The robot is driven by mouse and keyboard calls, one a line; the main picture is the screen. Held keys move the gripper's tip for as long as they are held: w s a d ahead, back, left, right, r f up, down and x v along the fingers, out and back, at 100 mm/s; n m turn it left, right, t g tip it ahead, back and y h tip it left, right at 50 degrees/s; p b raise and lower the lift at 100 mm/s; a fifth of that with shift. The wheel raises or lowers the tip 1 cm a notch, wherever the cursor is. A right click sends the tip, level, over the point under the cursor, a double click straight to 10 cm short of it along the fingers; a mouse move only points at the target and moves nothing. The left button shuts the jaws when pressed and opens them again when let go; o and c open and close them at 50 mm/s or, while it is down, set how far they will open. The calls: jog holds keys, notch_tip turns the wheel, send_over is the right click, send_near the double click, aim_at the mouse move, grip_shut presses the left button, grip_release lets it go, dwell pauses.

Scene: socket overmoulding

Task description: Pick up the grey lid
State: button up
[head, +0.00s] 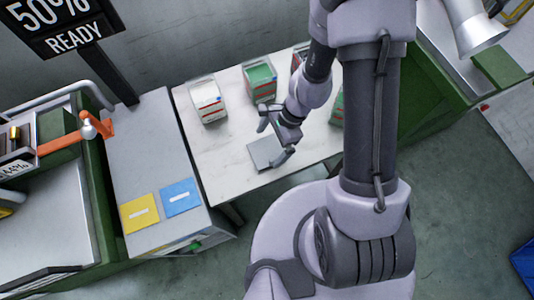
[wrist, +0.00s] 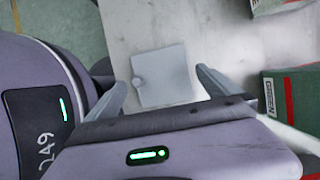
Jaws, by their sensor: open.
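The grey lid (head: 264,153) is a flat, roughly square plate lying on the light table. In the wrist view the lid (wrist: 165,75) has a small round knob or disc near its left edge. My gripper (head: 277,143) is over the table at the lid, and its near finger covers part of the lid's right side in the head view. In the wrist view my gripper (wrist: 160,85) is open, with one finger to each side of the lid. Nothing is held. I cannot tell the height of the fingertips above the table.
On the table (head: 215,165), a white-topped bin (head: 207,102) and a green-topped bin (head: 261,84) stand behind. A green box (wrist: 290,95) is close on the right in the wrist view. A grey cabinet with yellow (head: 139,214) and blue (head: 181,197) squares stands left. The table's front-left is clear.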

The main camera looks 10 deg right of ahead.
aim_at(264, 153)
jog(key=b+x, duration=0.1)
jog(key=x, duration=0.2)
jog(key=shift+f, duration=0.15)
jog(key=shift+c, duration=0.4)
jog(key=c, duration=1)
jog(key=shift+c, duration=0.2)
